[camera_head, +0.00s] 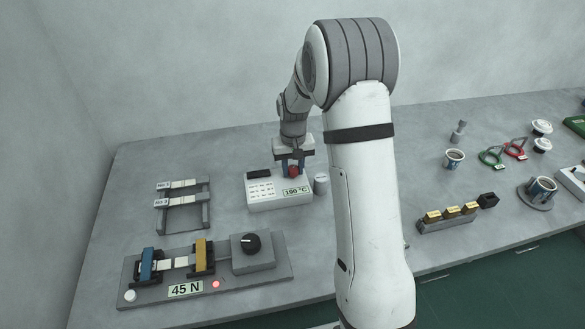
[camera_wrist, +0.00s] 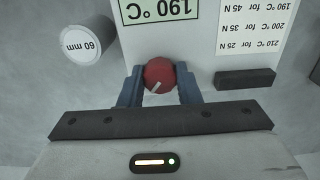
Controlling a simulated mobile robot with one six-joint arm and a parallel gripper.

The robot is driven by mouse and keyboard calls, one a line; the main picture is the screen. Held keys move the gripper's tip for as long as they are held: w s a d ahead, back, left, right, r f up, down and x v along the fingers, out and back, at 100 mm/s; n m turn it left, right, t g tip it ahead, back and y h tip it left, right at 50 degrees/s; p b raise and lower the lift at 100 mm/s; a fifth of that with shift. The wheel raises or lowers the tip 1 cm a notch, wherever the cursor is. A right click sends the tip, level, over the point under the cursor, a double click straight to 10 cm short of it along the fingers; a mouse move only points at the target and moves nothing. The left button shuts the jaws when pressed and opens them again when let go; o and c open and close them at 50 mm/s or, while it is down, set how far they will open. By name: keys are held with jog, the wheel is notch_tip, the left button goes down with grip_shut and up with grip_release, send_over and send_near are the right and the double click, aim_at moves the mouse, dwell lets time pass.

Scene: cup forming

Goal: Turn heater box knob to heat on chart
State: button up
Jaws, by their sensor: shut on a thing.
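The white heater box (camera_head: 266,202) stands mid-table in the head view, its front label (camera_head: 296,191) reading 190 °C. The label also shows in the wrist view (camera_wrist: 160,12), upside down. Its red knob (camera_wrist: 158,72) has a white pointer mark, pointing down and slightly left in the wrist picture. My gripper (camera_wrist: 160,82) is shut on the knob from above, with a blue finger on each side. The chart (camera_wrist: 255,25) on the box top lists 210 °C for 25 N, 200 °C for 35 N and 190 °C for 45 N.
A grey cylinder marked 60 mm (camera_wrist: 88,40) stands close beside the box. A fixture (camera_head: 128,280) with a black dial (camera_head: 251,243) shows 45 N (camera_head: 186,289) and a lit red lamp. A small rack (camera_head: 182,213) stands left; cups (camera_head: 454,159) and gold blocks (camera_head: 451,212) are right.

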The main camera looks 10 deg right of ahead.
aim_at(293, 168)
dwell(0.4)
jog(key=o, duration=1)
jog(key=shift+r, duration=0.1)
notch_tip(293, 168, up, 8)
jog(key=shift+f, duration=0.15)
